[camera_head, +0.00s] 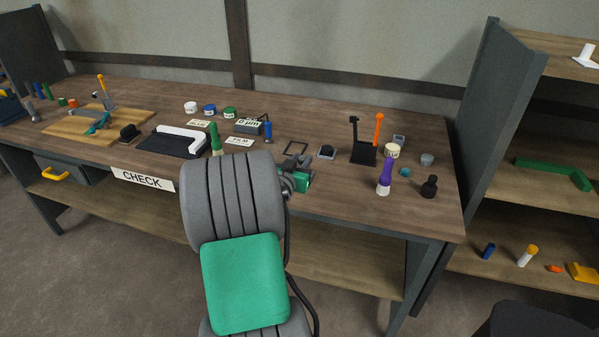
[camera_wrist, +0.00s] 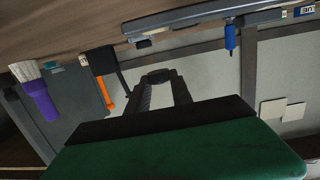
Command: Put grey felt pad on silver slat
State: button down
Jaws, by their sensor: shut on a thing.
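My gripper (camera_head: 300,178) is low over the front of the bench, partly hidden behind my own grey and green arm. In the wrist view its two dark fingers (camera_wrist: 162,88) close together on a small dark grey piece (camera_wrist: 160,75), which seems to be the grey felt pad. Its outline is hard to make out. A long silver-grey bar (camera_wrist: 200,23) crosses the top of the wrist view and may be the silver slat. It is apart from the fingertips. I cannot clearly pick out the slat in the head view.
Beyond the gripper stand a black frame (camera_head: 295,148), a grey block with a dark top (camera_head: 326,152) and a black stand (camera_head: 363,152) by an orange tool (camera_head: 378,128). A purple brush (camera_head: 385,175) and black weight (camera_head: 429,187) stand to the right.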

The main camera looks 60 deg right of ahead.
jog(key=f, duration=0.1)
jog(key=d+f, duration=0.1)
jog(key=f, duration=0.1)
jog(key=w+f, duration=0.1)
jog(key=shift+w+d+f, duration=0.1)
jog(key=shift+d+f, duration=0.15)
jog(key=shift+f, duration=0.3)
jog(key=shift+f, duration=0.1)
jog(key=shift+f, duration=0.15)
jog(key=c, duration=1.1)
grip_release()
jog(key=shift+c, duration=0.2)
